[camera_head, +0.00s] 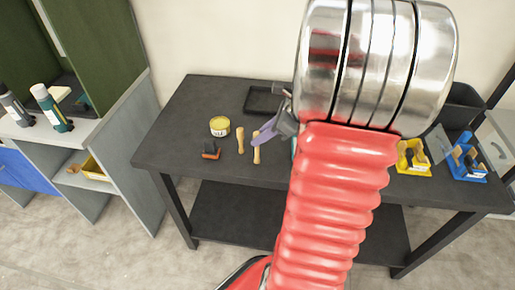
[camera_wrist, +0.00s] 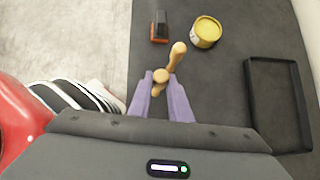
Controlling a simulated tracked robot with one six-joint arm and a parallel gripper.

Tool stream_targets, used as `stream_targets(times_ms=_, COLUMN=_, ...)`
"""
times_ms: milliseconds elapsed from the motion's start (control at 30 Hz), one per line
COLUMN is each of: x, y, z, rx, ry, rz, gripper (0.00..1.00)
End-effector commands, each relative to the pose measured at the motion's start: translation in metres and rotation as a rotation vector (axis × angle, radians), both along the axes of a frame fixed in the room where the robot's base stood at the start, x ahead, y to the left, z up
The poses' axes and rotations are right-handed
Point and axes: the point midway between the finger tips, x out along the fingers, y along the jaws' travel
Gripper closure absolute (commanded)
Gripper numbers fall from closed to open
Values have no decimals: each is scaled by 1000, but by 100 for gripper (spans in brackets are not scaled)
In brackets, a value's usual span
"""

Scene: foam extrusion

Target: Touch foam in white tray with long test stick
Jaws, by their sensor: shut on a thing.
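My gripper (camera_head: 268,133) has purple fingers and is over the left part of the dark table. In the wrist view my gripper (camera_wrist: 160,80) is shut on a wooden test stick (camera_wrist: 160,75), whose rounded end shows between the fingertips. The held stick also shows in the head view (camera_head: 257,154), below the fingers. I cannot tell which stick is longer. No white tray or foam can be made out.
A yellow tin (camera_head: 220,126) and an orange-and-black block (camera_head: 210,149) are on the table's left. A black tray (camera_wrist: 251,100) lies right of the gripper in the wrist view. Yellow (camera_head: 413,158) and blue (camera_head: 466,160) bins stand at the right. My arm hides the table's middle.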

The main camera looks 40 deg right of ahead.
Motion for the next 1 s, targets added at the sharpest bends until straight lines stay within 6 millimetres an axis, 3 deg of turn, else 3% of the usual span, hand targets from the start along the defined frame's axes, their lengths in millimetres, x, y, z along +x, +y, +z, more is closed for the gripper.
stream_targets(times_ms=233, x=0, y=0, z=4, rx=-1, ry=-1, rz=0, gripper=100)
stream_targets(times_ms=1000, x=0, y=0, z=47, rx=-1, ry=-2, rz=0, gripper=100)
